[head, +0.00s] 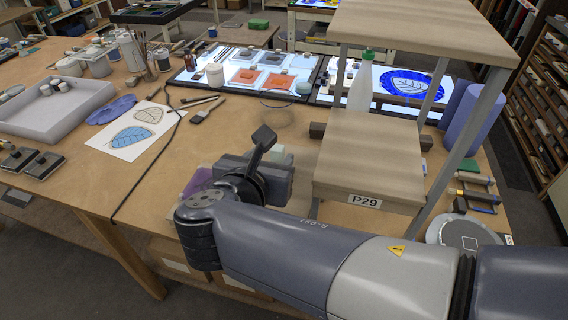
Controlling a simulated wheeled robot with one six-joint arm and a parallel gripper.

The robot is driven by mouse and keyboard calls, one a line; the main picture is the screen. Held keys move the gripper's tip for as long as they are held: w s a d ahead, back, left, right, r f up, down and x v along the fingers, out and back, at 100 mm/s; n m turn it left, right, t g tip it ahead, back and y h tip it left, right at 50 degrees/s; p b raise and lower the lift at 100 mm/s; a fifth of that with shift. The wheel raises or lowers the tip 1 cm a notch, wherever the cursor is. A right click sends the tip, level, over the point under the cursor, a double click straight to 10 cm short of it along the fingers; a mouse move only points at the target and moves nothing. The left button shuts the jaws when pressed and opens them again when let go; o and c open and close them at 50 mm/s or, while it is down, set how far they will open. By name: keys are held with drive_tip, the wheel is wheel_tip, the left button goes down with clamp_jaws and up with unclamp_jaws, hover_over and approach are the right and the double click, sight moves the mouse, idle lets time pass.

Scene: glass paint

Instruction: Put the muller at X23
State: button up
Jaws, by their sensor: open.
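My gripper (266,158) is over the near middle of the wooden table, left of the small shelf stand. One dark finger stands up clear of its grey body; the other is hard to make out. It looks open, and I see nothing held in it. I cannot pick out the muller for certain. A translucent purple piece (196,181) shows behind my wrist, and a pale greenish piece (284,152) shows beside the gripper, both partly hidden.
The two-tier stand (420,32) rises close to the right of my gripper. A white bottle (360,86) stands behind it. Light panels (190,78) lie at the back, a grey tray (20,128) at left. A leaf drawing (112,146) and a black cord lie left of centre.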

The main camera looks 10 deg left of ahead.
sight(280, 148)
drive_tip(key=x, duration=0.3)
drive_tip(key=shift+w+f, duration=0.2)
drive_tip(key=shift+w, duration=0.1)
drive_tip(key=shift+f+p+x, duration=0.2)
drive_tip(key=shift+p+x, duration=0.1)
drive_tip(key=shift+x, duration=1)
drive_tip(key=shift+f+p+x, duration=0.15)
drive_tip(key=shift+p+x, duration=0.15)
drive_tip(key=shift+x, duration=1.05)
drive_tip(key=shift+s+a, duration=0.15)
drive_tip(key=shift+a, duration=0.05)
clamp_jaws()
